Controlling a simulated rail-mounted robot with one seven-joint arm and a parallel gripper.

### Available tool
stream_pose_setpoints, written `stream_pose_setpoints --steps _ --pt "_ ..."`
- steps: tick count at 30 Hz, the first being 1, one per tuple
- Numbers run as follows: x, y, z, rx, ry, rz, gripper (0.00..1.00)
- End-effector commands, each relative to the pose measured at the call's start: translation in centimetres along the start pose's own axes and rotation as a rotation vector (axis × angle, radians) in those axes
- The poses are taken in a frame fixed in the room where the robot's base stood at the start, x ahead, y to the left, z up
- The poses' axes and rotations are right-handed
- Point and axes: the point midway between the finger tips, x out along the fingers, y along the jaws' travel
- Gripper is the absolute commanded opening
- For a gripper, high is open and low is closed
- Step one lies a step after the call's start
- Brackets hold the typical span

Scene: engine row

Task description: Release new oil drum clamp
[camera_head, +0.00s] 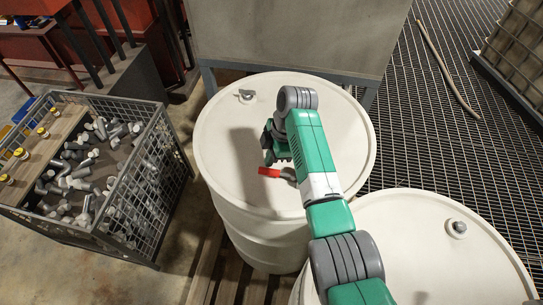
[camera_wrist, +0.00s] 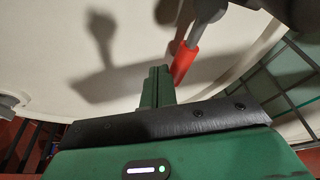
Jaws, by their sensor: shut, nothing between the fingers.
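A red-handled clamp (camera_head: 270,172) shows over the white lid of the rear drum (camera_head: 225,125). Its grey metal part runs to the right and is partly hidden under my arm. In the wrist view the red handle (camera_wrist: 184,62) hangs from a grey metal arm, just right of my fingertips. My gripper (camera_head: 270,152) is over the lid, just behind the red handle. In the wrist view my gripper (camera_wrist: 158,73) has its green fingers together with nothing between them. The fingers are close beside the handle; whether they touch it I cannot tell.
A second white drum (camera_head: 405,240) stands at the front right, under my arm. A wire basket (camera_head: 150,185) of grey and white parts stands on the left. A large grey tank (camera_head: 290,35) stands behind the drums. Metal grating (camera_head: 425,150) lies to the right, with a hose (camera_head: 445,70) on it.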

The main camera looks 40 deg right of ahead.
Motion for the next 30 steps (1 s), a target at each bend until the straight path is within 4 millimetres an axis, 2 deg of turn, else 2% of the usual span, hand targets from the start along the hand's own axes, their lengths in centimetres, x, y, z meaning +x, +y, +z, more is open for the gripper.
stream_pose_setpoints --steps 5,12,18,30 --pt "-0.6 0.1 0.0 0.001 0.000 0.002 0.00" --pt "-5.0 0.1 0.0 0.000 0.000 0.004 0.00" --pt "-7.4 0.1 0.0 -0.001 0.000 0.002 0.00" --pt "-7.8 0.0 0.0 0.000 0.000 0.000 0.00"
